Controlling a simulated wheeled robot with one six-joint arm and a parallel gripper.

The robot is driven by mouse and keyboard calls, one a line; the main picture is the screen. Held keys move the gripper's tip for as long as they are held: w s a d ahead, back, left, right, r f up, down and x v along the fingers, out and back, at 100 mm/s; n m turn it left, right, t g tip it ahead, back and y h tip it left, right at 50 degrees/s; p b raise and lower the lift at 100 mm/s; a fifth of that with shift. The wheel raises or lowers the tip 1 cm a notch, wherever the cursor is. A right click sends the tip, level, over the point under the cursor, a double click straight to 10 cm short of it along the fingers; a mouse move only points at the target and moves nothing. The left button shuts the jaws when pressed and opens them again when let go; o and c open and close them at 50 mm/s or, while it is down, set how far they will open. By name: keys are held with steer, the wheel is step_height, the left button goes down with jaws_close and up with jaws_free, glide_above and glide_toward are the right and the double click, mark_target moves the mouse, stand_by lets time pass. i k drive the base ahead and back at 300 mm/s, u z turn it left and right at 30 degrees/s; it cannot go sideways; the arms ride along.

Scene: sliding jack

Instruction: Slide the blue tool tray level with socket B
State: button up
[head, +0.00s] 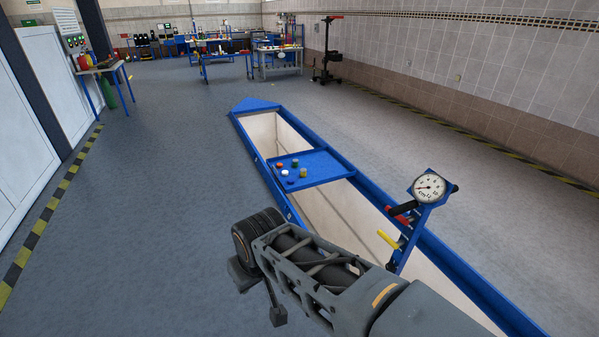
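The blue tool tray (318,163) spans the long pit across its middle, resting on the blue rails. Several small coloured pieces, red, white, green and yellow-brown, sit on its left part. My gripper (260,296) is at the lower middle, over the floor left of the pit. It is nearer to me than the tray and well apart from it. Its two dark fingers look spread, with nothing between them. No label for socket B can be read; small marks on the left rail are too small to tell. My arm hides the near left part of the pit.
The blue-framed pit (330,215) runs from far left to near right. A jack with a round gauge (429,187), red and yellow handles stands in its near part. Workbenches (276,58) stand far back. The floor left of the pit is clear.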

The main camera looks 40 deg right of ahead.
mark_target(323, 166)
steer(key=z, duration=1.55)
steer(key=k, duration=0.4)
steer(key=z, duration=0.4)
steer(key=i, duration=0.5)
